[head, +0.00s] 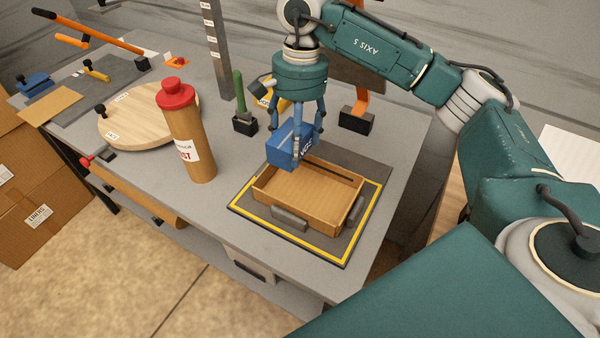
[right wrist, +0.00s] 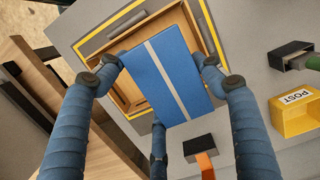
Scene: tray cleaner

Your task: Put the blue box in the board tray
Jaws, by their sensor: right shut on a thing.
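My right gripper (head: 296,128) is shut on the blue box (head: 284,152) and holds it over the back left part of the board tray. In the right wrist view the blue box (right wrist: 168,72), with a pale stripe, sits between the blue fingers of the gripper (right wrist: 160,85). The board tray (head: 272,200) is a shallow wooden tray with grey handles on a dark mat with a yellow border. Its floor looks bare apart from a dark strip along the back. The box hides part of the tray in the right wrist view. My left gripper is not in view.
A tall brown bottle with a red cap (head: 184,130) stands left of the mat. A round wooden board (head: 135,122) lies further left. Behind the tray are a green-handled tool in a black holder (head: 243,122), a yellow bin (head: 282,105) and a black block (head: 357,123).

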